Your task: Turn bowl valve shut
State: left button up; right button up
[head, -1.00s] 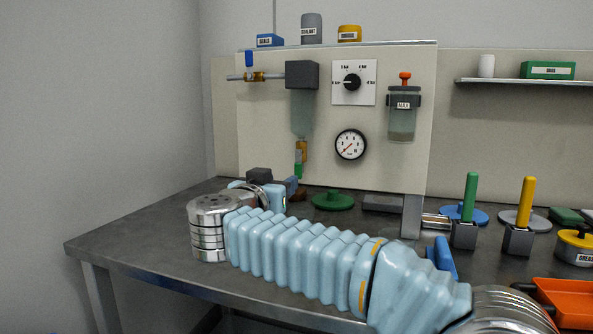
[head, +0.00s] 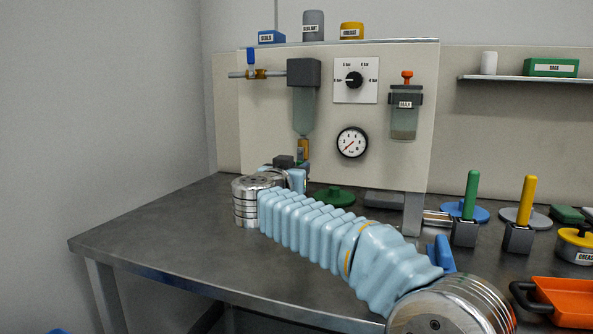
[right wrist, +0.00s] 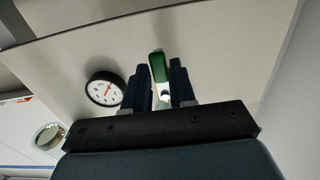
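The bowl valve is a brass fitting (head: 303,149) under the clear filter bowl (head: 304,108) on the panel. In the right wrist view its green handle (right wrist: 157,66) stands between the two dark fingers of my right gripper (right wrist: 160,72). The fingers are apart, one on each side of the handle, and I see no clear grip on it. In the head view my right gripper and wrist hide the handle, low in front of the panel. My left gripper is not in view.
A pressure gauge (head: 352,142) is right of the valve, below a black knob (head: 354,79). A second bowl (head: 405,115) with an orange top hangs further right. A green disc (head: 335,196) lies on the bench (head: 160,235). The bench's left part is clear.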

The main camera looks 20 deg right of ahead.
grip_shut()
jog(key=shift+w+a+r+m, duration=0.1)
jog(key=shift+m, duration=0.3)
jog(key=shift+w+a+r+m+p, duration=0.3)
jog(key=shift+a+r+m, duration=0.25)
jog(key=shift+m, duration=2.3)
jog(key=shift+w+a+r+m+p, duration=0.2)
jog(key=shift+w+a+r+m, duration=0.3)
jog(key=shift+m, duration=2.4)
jog(key=shift+w+a+r+m+p, duration=0.15)
jog(key=shift+a+r+m+p, duration=0.35)
jog(key=shift+m, duration=2.35)
jog(key=shift+d+r, duration=0.1)
jog(key=shift+r, duration=0.1)
jog(key=shift+o, duration=2.1)
grip_release()
